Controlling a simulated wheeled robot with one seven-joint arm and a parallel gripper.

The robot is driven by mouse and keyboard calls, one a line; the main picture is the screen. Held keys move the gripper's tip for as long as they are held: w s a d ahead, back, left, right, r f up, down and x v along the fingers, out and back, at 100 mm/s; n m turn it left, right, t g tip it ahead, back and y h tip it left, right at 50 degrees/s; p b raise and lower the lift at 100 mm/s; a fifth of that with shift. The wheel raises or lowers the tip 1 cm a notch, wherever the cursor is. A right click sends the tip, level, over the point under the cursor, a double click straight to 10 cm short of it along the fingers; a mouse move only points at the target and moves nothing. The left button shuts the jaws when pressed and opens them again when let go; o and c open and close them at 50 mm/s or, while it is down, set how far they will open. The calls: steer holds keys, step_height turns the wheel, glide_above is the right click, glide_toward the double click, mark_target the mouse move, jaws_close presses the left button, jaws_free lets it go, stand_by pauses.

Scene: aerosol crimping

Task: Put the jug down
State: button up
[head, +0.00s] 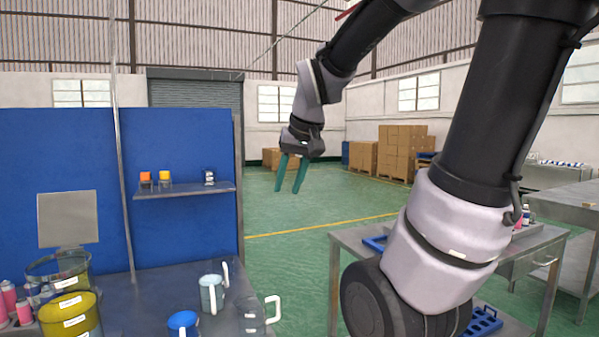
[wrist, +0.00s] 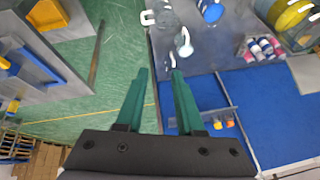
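My gripper (head: 290,188) is raised in the air, beyond and above the right end of the grey bench. Its two green fingers are apart with nothing between them; they also show empty in the wrist view (wrist: 160,75). A jug with a white handle and pale contents (head: 208,297) stands upright on the bench; it also shows in the wrist view (wrist: 184,48). A clear jug with a white handle (head: 250,318) stands nearer, at the bench's right edge. No jug touches my gripper. Which jug the task means, I cannot tell.
A blue-topped container (head: 183,320) stands left of the jugs. Yellow tubs (head: 70,318) and pink cans (head: 9,296) crowd the bench's left. A shelf (head: 190,190) hangs on the blue panel. Another table (head: 345,246) stands right; green floor lies between.

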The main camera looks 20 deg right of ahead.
steer(key=s+r+m+t, duration=0.1)
steer(key=s+r+t, duration=0.1)
steer(key=s, duration=0.5)
steer(key=shift+s+a+r+m+y, duration=0.25)
steer(key=shift+r+m+y, duration=0.15)
steer(key=shift+r, duration=0.3)
steer(key=shift+w+a, duration=0.1)
